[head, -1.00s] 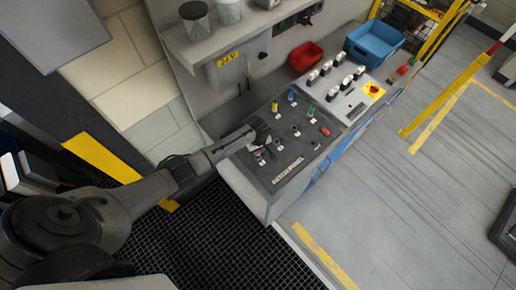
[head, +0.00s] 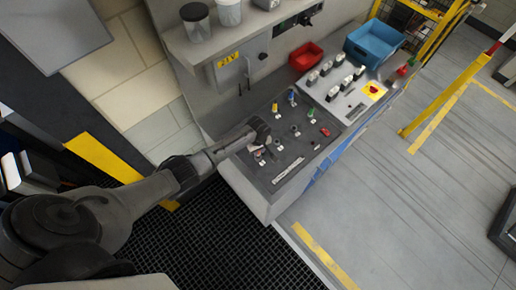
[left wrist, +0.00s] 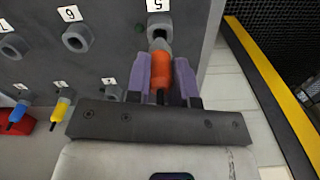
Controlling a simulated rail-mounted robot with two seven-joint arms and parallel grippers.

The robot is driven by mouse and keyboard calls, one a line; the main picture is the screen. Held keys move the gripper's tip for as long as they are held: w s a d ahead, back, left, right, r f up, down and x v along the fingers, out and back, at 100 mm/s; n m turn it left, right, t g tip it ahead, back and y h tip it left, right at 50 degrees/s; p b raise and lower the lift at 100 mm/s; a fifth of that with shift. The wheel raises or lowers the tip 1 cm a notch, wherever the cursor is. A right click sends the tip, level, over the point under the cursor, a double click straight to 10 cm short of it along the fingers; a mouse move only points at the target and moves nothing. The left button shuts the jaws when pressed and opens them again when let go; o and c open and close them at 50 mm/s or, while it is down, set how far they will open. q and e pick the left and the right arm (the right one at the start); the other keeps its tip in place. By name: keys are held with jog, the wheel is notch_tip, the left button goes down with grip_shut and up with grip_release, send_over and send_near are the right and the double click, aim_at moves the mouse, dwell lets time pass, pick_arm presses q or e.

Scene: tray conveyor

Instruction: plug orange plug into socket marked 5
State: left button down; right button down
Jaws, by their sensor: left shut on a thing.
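My left gripper (left wrist: 160,82) is shut on the orange plug (left wrist: 160,78), with a purple finger on each side of it. The plug's grey front end points at the socket marked 5 (left wrist: 157,28), just below its white label (left wrist: 159,5). The front end is at or very close to the socket mouth; I cannot tell whether it has entered. In the head view my left wrist (head: 258,130) is over the left part of the dark socket panel (head: 285,180) and hides the plug. My right gripper is not in view.
A blue plug (left wrist: 18,112) and a yellow plug (left wrist: 61,108) sit in nearby sockets. Behind the panel are a red bin (head: 306,57) and a blue bin (head: 374,44). A shelf (head: 235,35) overhangs the back.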

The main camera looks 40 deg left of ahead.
pick_arm(q)
jog(key=shift+f, duration=0.55)
dwell(0.5)
jog(key=shift+f+b, duration=0.85)
jog(key=shift+f, duration=0.15)
jog(key=c, duration=0.9)
grip_release()
jog(key=shift+r, duration=0.15)
jog(key=shift+r, duration=0.25)
notch_tip(320, 180, up, 13)
jog(key=shift+r, duration=0.1)
